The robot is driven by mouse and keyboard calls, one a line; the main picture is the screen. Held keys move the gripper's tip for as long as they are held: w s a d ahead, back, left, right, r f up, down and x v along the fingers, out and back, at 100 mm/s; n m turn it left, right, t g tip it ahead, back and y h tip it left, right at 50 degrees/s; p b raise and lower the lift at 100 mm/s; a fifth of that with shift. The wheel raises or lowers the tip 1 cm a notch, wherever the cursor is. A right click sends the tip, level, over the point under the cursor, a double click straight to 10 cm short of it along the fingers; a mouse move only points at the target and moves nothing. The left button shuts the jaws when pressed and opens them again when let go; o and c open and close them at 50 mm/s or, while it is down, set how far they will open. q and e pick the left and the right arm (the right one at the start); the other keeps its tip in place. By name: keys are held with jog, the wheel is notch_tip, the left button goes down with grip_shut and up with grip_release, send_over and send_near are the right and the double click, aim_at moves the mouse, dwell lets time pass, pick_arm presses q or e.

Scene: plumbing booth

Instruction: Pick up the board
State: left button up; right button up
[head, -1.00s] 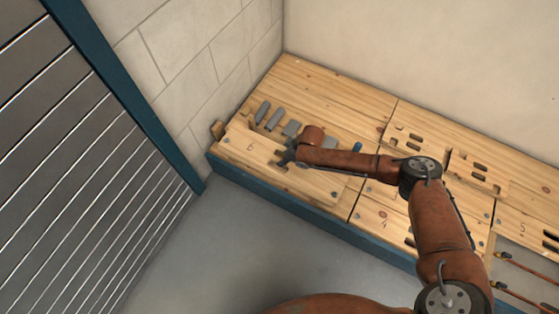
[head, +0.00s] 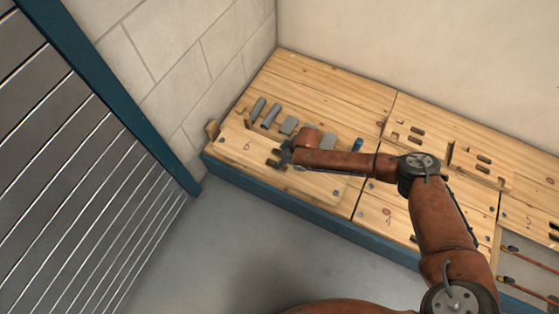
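A pale wooden board (head: 246,155) marked 6 lies along the front left of the wooden bench. My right gripper (head: 280,158) is over its middle, close to its upper face or at its back edge; I cannot tell whether it touches. The fingers are small and dark, and partly hidden by the wrist, so I cannot tell whether they are open or shut. My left gripper is not in view.
The wooden bench (head: 320,80) has a blue front edge (head: 260,190). Several grey pieces (head: 270,116) and a blue-ended piece (head: 357,146) lie behind the board. A slatted shutter (head: 70,190) stands left. Orange-handled rods (head: 512,283) are at right. The grey floor is clear.

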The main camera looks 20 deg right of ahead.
jog(key=shift+f, duration=0.2)
dwell(0.3)
jog(key=shift+c, duration=0.4)
grip_shut()
jog(key=shift+a, duration=0.1)
dwell(0.3)
